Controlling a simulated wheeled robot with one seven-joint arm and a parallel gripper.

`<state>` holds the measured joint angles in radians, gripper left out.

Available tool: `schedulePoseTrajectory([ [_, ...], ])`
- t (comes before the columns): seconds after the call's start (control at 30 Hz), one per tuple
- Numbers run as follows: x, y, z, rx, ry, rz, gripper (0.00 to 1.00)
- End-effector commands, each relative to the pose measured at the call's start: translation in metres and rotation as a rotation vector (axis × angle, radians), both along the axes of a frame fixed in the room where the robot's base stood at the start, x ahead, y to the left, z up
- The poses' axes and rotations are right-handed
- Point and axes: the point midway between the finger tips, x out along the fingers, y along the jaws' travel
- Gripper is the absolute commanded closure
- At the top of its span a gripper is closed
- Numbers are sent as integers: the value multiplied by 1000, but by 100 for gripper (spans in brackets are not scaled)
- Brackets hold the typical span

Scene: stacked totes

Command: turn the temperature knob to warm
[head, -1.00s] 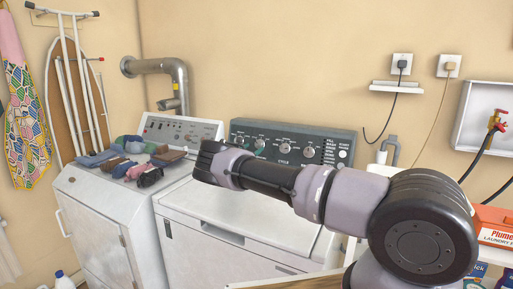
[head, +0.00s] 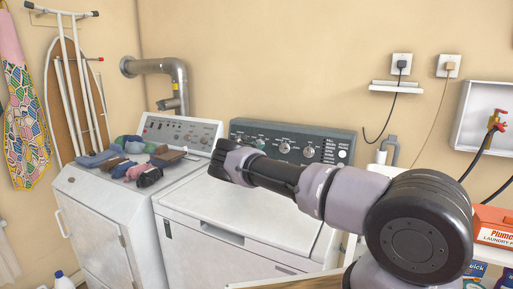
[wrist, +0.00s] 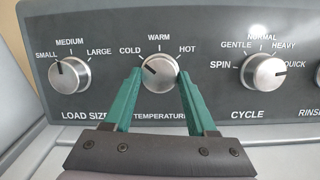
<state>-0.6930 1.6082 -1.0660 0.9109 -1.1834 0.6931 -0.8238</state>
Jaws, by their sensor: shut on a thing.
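The temperature knob (wrist: 160,68) is a round silver dial on the dark control panel in the wrist view. Its dark pointer mark aims up and left, toward the COLD label; WARM (wrist: 159,37) is printed straight above the knob and HOT to the right. My gripper (wrist: 160,76) has one green finger on each side of the knob and is shut on it. In the head view, the washer's panel (head: 318,136) stands behind my forearm, which partly hides the knobs.
The load size knob (wrist: 69,75) sits left of the fingers and the cycle knob (wrist: 263,74) right. The washer lid (head: 235,211) below is clear. Rolled socks (head: 150,177) lie on the neighbouring dryer. A red detergent box (head: 493,221) stands at right.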

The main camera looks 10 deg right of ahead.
Motion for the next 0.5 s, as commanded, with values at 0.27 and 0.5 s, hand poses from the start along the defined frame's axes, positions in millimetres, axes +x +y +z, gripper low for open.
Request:
schedulePoseTrajectory([
  [0.27, 1, 0, 0, 65, -48, -21, 98],
  [0.5, 2, 1, 0, 205, -149, -67, 98],
])
